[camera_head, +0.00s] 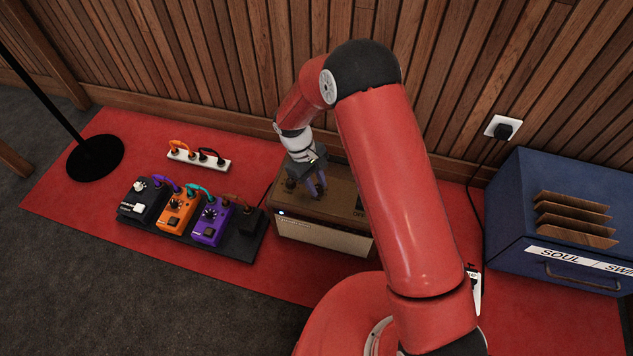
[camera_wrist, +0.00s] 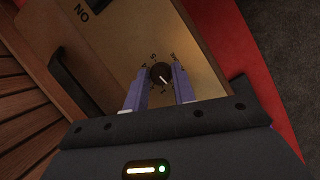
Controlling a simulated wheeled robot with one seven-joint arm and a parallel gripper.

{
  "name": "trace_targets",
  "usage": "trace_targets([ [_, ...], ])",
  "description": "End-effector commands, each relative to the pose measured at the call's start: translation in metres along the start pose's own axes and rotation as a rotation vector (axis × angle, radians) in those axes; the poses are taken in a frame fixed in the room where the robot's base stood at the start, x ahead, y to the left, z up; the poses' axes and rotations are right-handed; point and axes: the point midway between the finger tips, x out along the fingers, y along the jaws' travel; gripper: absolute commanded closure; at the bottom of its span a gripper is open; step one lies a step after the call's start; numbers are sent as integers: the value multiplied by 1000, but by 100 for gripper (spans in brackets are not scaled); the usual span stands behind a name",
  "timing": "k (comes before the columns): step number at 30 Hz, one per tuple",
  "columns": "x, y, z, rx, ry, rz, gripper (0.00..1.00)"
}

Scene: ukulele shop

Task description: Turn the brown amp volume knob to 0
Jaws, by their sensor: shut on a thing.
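The brown amp (camera_head: 325,237) stands on the red mat against the wood-panel wall, with a brown top and a cream front. Its top panel (camera_wrist: 200,50) fills the middle of the wrist view. The dark round volume knob (camera_wrist: 161,75) with a pale pointer line sits there, with small markings around it. My gripper (camera_head: 319,190) reaches down onto the amp top from above. In the wrist view its two purple fingers (camera_wrist: 159,80) are on either side of the knob and closed on it. The fingers hide part of the scale, so I cannot read the setting.
A pedalboard (camera_head: 168,224) with black, orange and purple pedals lies left of the amp. A white power strip (camera_head: 198,160) lies behind it. A blue crate (camera_head: 510,230) with dividers stands at right. A black handle (camera_wrist: 75,80) rises beside the knob.

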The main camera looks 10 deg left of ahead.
Motion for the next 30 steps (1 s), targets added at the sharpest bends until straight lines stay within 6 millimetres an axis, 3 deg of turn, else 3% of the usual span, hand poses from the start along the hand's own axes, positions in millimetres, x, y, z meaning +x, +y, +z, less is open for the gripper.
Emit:
trace_targets([
  [17, 0, 0, 0, -26, 1, 11, 97],
  [18, 0, 0, 0, -26, 1, 11, 69],
  [21, 0, 0, 0, -26, 1, 11, 56],
  [30, -1, 0, 0, -25, 1, 11, 53],
])
